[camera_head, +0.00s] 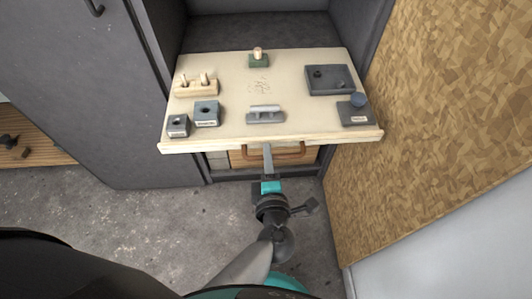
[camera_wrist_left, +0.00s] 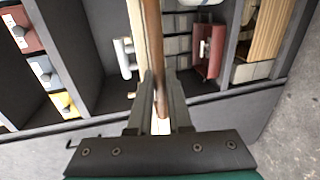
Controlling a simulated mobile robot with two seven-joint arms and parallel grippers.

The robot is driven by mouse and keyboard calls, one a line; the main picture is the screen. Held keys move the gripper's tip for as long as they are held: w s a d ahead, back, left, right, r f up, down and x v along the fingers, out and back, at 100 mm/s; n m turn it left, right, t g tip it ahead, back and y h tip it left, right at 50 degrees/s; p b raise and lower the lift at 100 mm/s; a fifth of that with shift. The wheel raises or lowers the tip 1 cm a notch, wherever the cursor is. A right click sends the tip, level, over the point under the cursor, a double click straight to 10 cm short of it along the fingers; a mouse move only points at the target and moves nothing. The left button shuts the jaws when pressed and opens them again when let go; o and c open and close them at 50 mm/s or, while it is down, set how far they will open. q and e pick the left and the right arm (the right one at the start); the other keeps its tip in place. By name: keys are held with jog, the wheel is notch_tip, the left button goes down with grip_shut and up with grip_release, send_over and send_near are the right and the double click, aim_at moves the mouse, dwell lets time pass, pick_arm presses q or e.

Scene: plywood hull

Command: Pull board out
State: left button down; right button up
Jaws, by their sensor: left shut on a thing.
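The board (camera_head: 225,60) is a pale, flat pull-out shelf that juts out of a dark grey cabinet, level, with several small items on it. My left gripper (camera_head: 267,152) is at the middle of its front edge, its arm coming up from below. In the left wrist view the board shows edge-on as a long cream and brown strip (camera_wrist_left: 152,60). The fingers of my left gripper (camera_wrist_left: 158,108) stand on both sides of this strip and are shut on it. The fingertips are partly hidden by the board in the head view. My right gripper is not in view.
On the board are a green block with a peg (camera_head: 259,60), a dark tray (camera_head: 328,80), a grey block (camera_head: 265,114) and other small fixtures. A brown handle (camera_head: 300,153) shows under its front edge. A chipboard panel (camera_head: 440,120) stands close on the right. Grey floor (camera_head: 130,215) is clear at left.

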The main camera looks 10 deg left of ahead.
pick_arm(q)
jog(key=shift+s+d, duration=0.1)
jog(key=shift+s, duration=0.05)
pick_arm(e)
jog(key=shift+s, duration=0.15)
pick_arm(q)
jog(key=c, duration=1.1)
grip_release()
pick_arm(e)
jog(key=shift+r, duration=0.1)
